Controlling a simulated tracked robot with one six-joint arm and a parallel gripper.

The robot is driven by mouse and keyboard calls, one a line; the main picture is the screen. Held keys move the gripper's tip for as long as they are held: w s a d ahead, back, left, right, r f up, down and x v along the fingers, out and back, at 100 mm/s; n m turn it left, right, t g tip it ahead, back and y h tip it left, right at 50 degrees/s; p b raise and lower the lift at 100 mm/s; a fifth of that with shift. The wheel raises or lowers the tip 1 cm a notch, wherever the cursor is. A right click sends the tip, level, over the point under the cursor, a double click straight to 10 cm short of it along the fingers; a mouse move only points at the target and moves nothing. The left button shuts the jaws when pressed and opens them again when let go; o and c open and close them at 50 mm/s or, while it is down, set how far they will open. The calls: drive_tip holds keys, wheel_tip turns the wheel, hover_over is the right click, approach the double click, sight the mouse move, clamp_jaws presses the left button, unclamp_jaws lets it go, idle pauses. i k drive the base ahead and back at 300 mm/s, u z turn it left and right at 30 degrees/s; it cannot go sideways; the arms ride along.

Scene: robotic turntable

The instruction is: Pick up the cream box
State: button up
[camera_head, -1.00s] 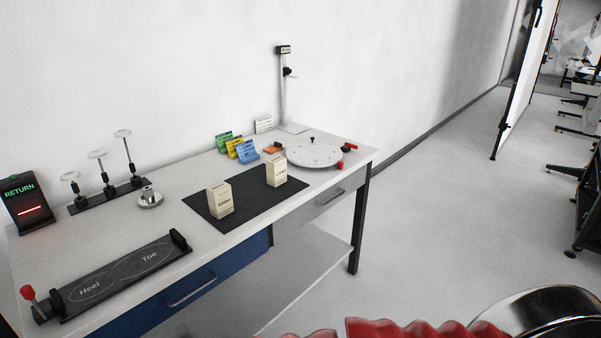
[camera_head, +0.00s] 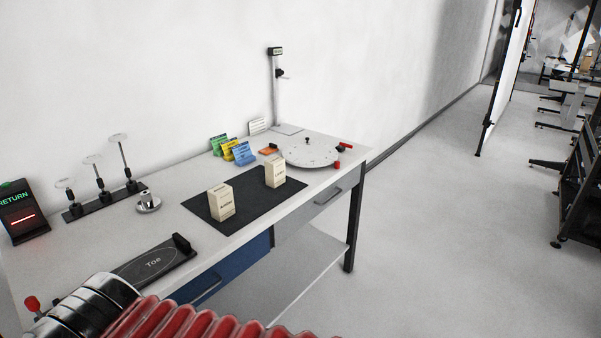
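Two cream boxes stand upright on a black mat (camera_head: 243,212) on the white table. The nearer cream box (camera_head: 221,202) is on the left part of the mat and has dark lettering on its front. The other cream box (camera_head: 275,171) stands at the mat's far right part, apart from the first. My arm, with red ribbed and shiny metal parts, crosses the bottom left of the view. My gripper is not in view.
A white turntable (camera_head: 311,155) with red parts sits at the table's right end. Green, yellow and blue cards (camera_head: 243,153) stand behind the mat. A "RETURN" sign (camera_head: 22,213), disc stands (camera_head: 94,168) and a "Toe" plate (camera_head: 150,264) are left.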

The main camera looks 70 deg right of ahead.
sight(275, 170)
drive_tip(key=z, duration=2.2)
drive_tip(key=k, duration=0.55)
drive_tip(key=u, duration=0.1)
drive_tip(key=i, duration=0.5)
drive_tip(key=z, duration=0.05)
